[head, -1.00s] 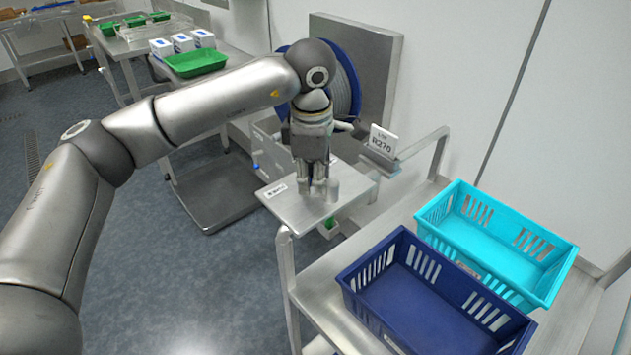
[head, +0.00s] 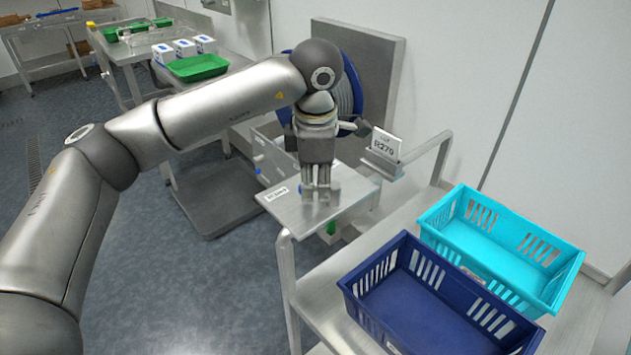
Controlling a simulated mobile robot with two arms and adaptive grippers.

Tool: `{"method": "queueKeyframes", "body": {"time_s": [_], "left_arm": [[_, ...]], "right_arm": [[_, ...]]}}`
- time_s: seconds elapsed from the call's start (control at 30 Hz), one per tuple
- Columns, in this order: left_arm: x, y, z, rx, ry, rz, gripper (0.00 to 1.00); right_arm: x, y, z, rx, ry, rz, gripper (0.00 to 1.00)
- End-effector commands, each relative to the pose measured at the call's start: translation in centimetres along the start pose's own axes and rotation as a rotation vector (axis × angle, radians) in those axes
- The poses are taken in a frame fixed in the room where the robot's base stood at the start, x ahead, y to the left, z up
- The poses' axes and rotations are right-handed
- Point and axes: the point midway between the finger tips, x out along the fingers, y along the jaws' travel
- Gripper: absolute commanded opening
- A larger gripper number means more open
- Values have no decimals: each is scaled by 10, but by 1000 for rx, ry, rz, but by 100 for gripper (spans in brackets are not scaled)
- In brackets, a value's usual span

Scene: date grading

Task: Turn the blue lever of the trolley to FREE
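The steel trolley (head: 318,298) stands at the lower right, with its push rail at the back. My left gripper (head: 320,194) points down over a small steel platform (head: 295,215) beyond the trolley's left end. Its fingers look close together, and I cannot tell whether they are open or shut. A tiny blue spot (head: 259,171) shows at the platform's left side, too small to identify. My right gripper is not in view.
A navy crate (head: 440,322) and a turquoise crate (head: 505,270) stand on the trolley. A card reading R270 (head: 385,144) stands behind. A blue reel (head: 350,95) is behind my arm. A green tray (head: 198,68) lies on the back-left table. The floor at left is clear.

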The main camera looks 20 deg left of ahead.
Motion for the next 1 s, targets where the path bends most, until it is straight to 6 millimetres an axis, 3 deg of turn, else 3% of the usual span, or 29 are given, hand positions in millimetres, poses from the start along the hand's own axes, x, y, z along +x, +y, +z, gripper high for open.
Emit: {"method": "queueKeyframes", "body": {"time_s": [0.17,0.53,0.67,1.0], "left_arm": [[0,0,0,1,0,0,44],[-6,0,0,1,-1,1,44],[-24,0,1,2,-3,3,44],[-94,0,1,1,-2,3,44]], "right_arm": [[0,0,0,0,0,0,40],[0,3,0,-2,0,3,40],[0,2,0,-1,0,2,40],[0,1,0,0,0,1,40]]}}
